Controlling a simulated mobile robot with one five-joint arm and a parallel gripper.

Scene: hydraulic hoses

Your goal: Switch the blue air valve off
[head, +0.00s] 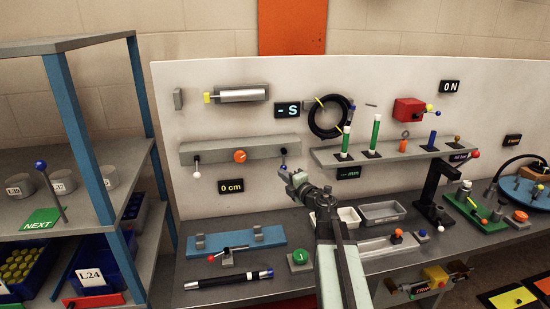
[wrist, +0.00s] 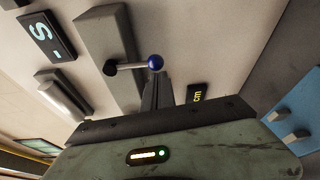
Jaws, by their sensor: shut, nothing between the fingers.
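The blue air valve (wrist: 128,66) is a short lever with a shiny blue ball, on the grey bar (head: 225,150) of the wall panel. In the wrist view its lever points right, from its pivot on the bar to the ball, which corresponds to hanging down on the panel. In the head view its pivot (head: 284,152) shows near the bar's right end, and my gripper partly covers the ball. My gripper (head: 286,172) is shut and empty. In the wrist view its dark fingertips (wrist: 156,80) are just below the ball; I cannot tell whether they touch.
On the same bar are a white-ball lever (head: 196,170) and an orange knob (head: 239,156). A "-S" display (head: 287,111) is above and a "0 cm" display (head: 231,186) below. A black hose loop (head: 314,118) hangs at upper right. The workbench (head: 285,218) below holds trays and fixtures.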

